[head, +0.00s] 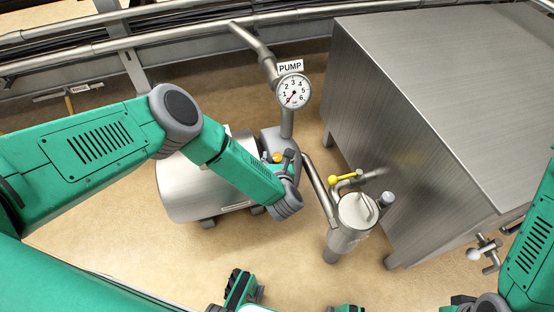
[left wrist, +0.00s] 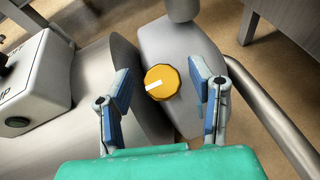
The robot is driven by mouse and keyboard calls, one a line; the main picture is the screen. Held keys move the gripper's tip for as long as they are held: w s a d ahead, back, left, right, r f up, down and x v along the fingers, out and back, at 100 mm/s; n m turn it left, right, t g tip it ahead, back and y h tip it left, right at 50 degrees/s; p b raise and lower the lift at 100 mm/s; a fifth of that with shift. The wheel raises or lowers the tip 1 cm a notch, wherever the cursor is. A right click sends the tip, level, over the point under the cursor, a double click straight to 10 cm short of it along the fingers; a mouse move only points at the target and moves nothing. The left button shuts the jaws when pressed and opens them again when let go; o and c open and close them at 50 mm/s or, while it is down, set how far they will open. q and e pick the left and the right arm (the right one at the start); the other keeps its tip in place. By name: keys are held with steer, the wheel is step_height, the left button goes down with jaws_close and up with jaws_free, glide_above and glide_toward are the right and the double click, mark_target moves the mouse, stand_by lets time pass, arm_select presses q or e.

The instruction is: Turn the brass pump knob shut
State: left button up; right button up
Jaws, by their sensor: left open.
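The brass-yellow pump knob (left wrist: 162,83) sits on a grey pump housing (left wrist: 185,48) in the left wrist view. Its white mark points left and slightly down. My left gripper (left wrist: 160,77) is open, with one blue-padded finger on each side of the knob and a visible gap to each. In the head view the knob (head: 277,157) shows small beside my left gripper (head: 284,160), partly hidden by it. The round gauge (head: 293,91) under the PUMP sign (head: 290,67) has a red needle pointing lower left.
A steel motor drum (head: 190,190) lies left of the knob. A pipe runs right to a steel canister (head: 352,222) with a yellow-knobbed lever (head: 345,178). A large steel cabinet (head: 400,110) stands right. In the left wrist view a white switch box (left wrist: 38,80) is left.

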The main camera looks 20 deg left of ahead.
arm_select(q)
steer(key=shift+d, duration=0.15)
jaws_close()
